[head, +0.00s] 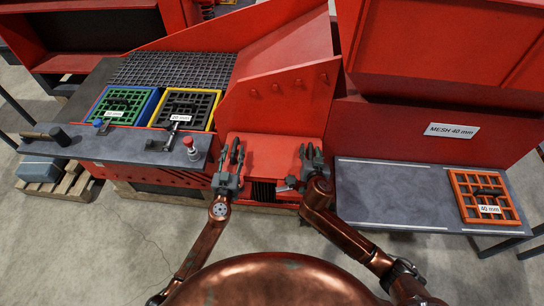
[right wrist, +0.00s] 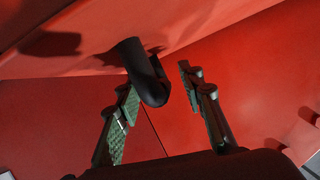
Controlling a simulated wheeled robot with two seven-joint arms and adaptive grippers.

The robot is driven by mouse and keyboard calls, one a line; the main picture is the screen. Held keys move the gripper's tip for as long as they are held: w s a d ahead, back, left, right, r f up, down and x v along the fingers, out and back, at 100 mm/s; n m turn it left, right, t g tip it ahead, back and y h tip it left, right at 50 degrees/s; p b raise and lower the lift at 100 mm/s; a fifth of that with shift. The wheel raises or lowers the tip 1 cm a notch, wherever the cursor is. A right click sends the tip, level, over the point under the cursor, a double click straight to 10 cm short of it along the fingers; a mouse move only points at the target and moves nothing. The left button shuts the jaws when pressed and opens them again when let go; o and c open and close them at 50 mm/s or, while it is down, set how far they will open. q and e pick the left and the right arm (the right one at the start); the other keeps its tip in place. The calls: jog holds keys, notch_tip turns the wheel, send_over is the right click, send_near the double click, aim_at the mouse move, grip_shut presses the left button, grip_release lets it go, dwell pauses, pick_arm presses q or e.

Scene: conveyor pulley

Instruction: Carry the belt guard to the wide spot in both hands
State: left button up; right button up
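The belt guard appears to be the red panel (head: 272,148) between my two grippers in the head view; its outline merges with the red machine. In the right wrist view a black handle (right wrist: 147,75) stands out from a red surface. My right gripper (head: 311,153) is at the panel's right side; its fingers are apart, with the handle between or just beyond the tips, not visibly clamped. My left gripper (head: 229,158) is at the panel's left side with its fingers apart; any handle there is hidden. The wide spot may be the bare grey tabletop (head: 390,192) with white lines.
An orange mesh (head: 485,197) lies at that tabletop's right end. Green (head: 120,105) and dark (head: 184,108) meshes sit in blue and yellow frames at the left. A grey ledge (head: 130,145) with a red-topped knob (head: 190,147) runs beside my left gripper. High red machine walls rise behind.

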pick_arm(q)
jog(key=o, duration=0.5)
jog(key=shift+o, duration=0.2)
jog(key=shift+s+f, duration=0.1)
jog(key=shift+f, duration=0.15)
pick_arm(e)
jog(key=shift+o, duration=0.2)
jog(key=shift+s+f, duration=0.1)
jog(key=shift+f, duration=0.15)
pick_arm(q)
jog(key=shift+r, duration=0.15)
pick_arm(e)
jog(key=o, duration=0.5)
jog(key=shift+r, duration=0.15)
jog(key=shift+o, duration=0.2)
